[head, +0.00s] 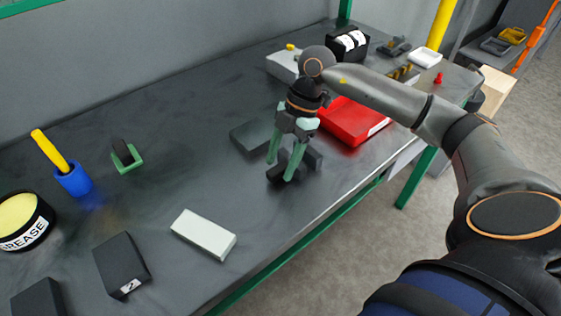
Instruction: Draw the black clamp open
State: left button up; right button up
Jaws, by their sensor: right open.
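My right gripper (281,170) points down over the dark workbench (190,160). Its two green fingers stand apart with a gap between them. A small black thing (276,174), which looks like part of the black clamp, lies at the fingertips. More dark parts show behind the right-hand finger, to the right. The fingers hide much of it, so I cannot tell its full shape, whether it is open, or whether a finger touches it. My left gripper is not in view.
A flat dark block (250,136) lies left of the gripper, and a red case (350,123) behind it to the right. A pale block (203,234), a black box (122,264) and a grease tin (17,223) lie toward the front left. The bench middle is clear.

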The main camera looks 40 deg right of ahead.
jog(key=shift+a+f, duration=0.1)
jog(key=shift+f, duration=0.2)
grip_shut()
dwell(0.4)
dwell(0.9)
